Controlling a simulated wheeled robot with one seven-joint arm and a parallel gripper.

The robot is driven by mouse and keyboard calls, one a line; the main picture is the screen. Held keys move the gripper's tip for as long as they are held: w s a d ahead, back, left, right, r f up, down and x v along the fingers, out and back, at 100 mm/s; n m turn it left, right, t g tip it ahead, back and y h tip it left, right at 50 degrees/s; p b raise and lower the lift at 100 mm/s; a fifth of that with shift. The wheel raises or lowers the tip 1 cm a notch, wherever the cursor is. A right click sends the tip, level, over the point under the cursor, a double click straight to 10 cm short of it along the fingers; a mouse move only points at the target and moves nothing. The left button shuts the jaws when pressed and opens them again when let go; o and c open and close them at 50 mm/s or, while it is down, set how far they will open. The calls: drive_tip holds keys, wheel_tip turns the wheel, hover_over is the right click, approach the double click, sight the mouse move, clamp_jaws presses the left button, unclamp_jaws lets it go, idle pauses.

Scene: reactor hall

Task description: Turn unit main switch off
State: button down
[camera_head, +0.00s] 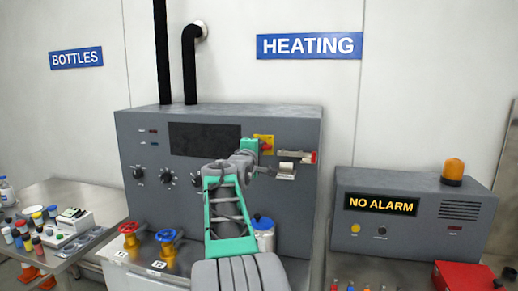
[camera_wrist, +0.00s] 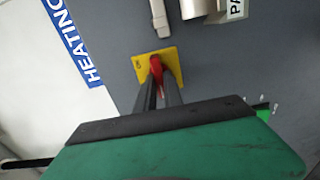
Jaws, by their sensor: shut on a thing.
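The unit main switch is a red handle (camera_wrist: 157,70) on a yellow plate (camera_wrist: 142,67) on the grey heating unit's front. In the head view the yellow plate (camera_head: 266,138) shows at the unit's upper right, partly hidden by my arm. My gripper (camera_wrist: 158,88) is at the switch, with its two dark fingers shut on the red handle, one on each side. In the head view my gripper (camera_head: 254,148) reaches the panel, and its fingertips are hard to make out. The handle's exact angle is partly hidden by the fingers.
A small grey box with a paper roll (camera_head: 287,168) and a red-ended bar (camera_head: 297,155) stick out right of the switch. Black knobs (camera_head: 167,177), a red valve wheel (camera_head: 129,228) and a blue one (camera_head: 170,235) lie left of my arm. The alarm box (camera_head: 411,222) stands right.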

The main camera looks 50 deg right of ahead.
idle(0.3)
drive_tip(key=c, duration=1.5)
unclamp_jaws()
drive_tip(key=shift+o, duration=0.2)
drive_tip(key=shift+a, duration=0.1)
drive_tip(key=b+v, duration=0.2)
drive_tip(key=v, duration=0.5)
drive_tip(key=shift+s+a+b, duration=0.25)
drive_tip(key=shift+a+b, duration=0.05)
drive_tip(key=shift+b, duration=0.05)
